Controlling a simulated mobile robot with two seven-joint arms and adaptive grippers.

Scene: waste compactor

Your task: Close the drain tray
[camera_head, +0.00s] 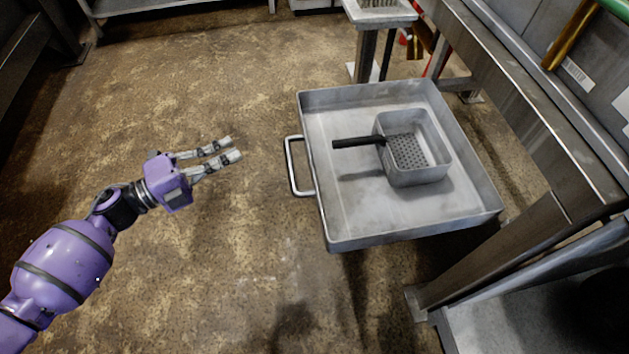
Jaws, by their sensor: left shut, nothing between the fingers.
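The drain tray (335,215) is a wide, shallow grey metal tray at right of centre, pulled out from under the metal machine frame on the right. Its U-shaped handle (290,168) sticks out from its left side. My right gripper does not show.
The machine's metal frame (500,75) and legs stand along the right side. A small metal stand (378,18) is behind the tray. A shelf's edge shows at the top left. The brown concrete floor (230,90) is clear around my left arm.

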